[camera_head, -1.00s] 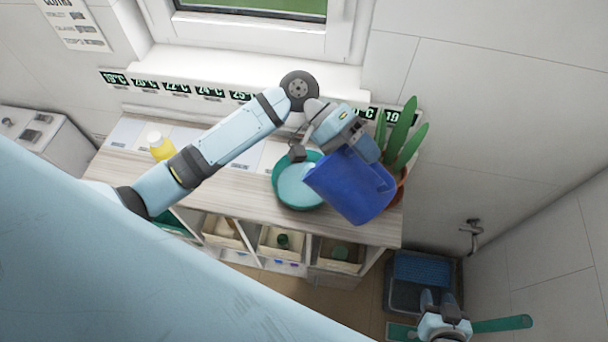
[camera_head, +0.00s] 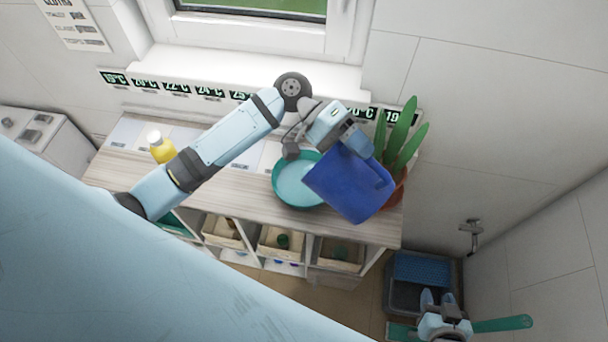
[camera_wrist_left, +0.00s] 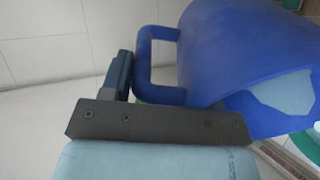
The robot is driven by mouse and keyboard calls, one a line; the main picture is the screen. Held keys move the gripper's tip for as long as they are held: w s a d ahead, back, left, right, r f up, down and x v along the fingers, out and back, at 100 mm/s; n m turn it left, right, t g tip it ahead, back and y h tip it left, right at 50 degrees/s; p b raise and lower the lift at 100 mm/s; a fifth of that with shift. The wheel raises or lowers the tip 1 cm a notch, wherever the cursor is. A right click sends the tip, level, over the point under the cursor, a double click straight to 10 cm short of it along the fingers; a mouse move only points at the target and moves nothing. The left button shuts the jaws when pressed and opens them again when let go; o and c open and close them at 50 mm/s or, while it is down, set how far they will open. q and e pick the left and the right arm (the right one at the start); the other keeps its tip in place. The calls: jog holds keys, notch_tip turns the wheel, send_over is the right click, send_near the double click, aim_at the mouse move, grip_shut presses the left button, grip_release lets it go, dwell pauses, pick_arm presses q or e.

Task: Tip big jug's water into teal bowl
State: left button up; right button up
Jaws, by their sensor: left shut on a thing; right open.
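The big blue jug (camera_head: 348,187) is strongly tilted, with its mouth side to the left above the right part of the teal bowl (camera_head: 279,196). My left gripper (camera_head: 345,135) is shut on the jug's handle, which shows in the left wrist view (camera_wrist_left: 159,60). A pale blue patch, which looks like water (camera_wrist_left: 286,92), shows at the jug's mouth. The bowl stands on the counter with a pale blue inside; the jug hides its right side. I cannot make out a falling stream. My right gripper (camera_head: 440,298) is open and low at the bottom right, away from the jug.
The wooden counter (camera_head: 240,190) has shelves with bins below it. A potted plant (camera_head: 400,140) stands close behind the jug at the right. A yellow bottle (camera_head: 162,150) is at the left. A blue crate (camera_head: 422,270) and a green bar (camera_head: 502,324) are near my right gripper.

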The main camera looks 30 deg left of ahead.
aim_at(339, 142)
pick_arm(q)
jog(key=shift+w+a, duration=0.1)
jog(key=shift+w+a+h, duration=0.1)
jog(key=shift+a+h, duration=0.2)
jog(key=shift+a, duration=0.25)
jog(key=shift+a+b, duration=0.25)
jog(key=shift+b, duration=0.1)
jog(key=shift+w+a+f+h, duration=0.1)
jog(key=shift+w+a+h, duration=0.05)
jog(key=shift+a+h, duration=0.2)
jog(key=shift+w+a+b, duration=0.15)
jog(key=shift+a+b, duration=0.3)
jog(key=shift+a, duration=0.05)
jog(key=shift+w+a+f+g+h+b, duration=0.15)
jog(key=shift+a+f+g+h+b, duration=0.15)
jog(key=shift+a+h+b, duration=0.25)
